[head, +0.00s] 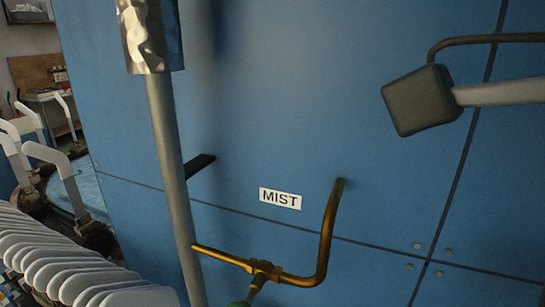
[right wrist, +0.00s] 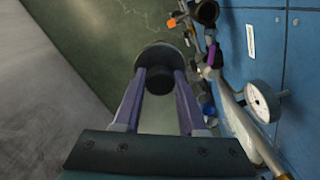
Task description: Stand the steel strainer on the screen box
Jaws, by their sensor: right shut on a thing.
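In the right wrist view my right gripper (right wrist: 160,82) has its two purplish fingers closed on a dark round thing (right wrist: 160,57). This thing has a wide round end and a narrower black part between the fingertips. I cannot tell whether it is the steel strainer. No screen box can be made out for certain in either view. Neither of my grippers shows in the head view.
A blue panel wall (head: 330,100) with a MIST label (head: 280,198) fills the head view. A brass pipe (head: 325,235) and a steel pipe (head: 165,130) stand before it. White boards (head: 60,265) are at left. A gauge (right wrist: 262,101) is right of my right gripper.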

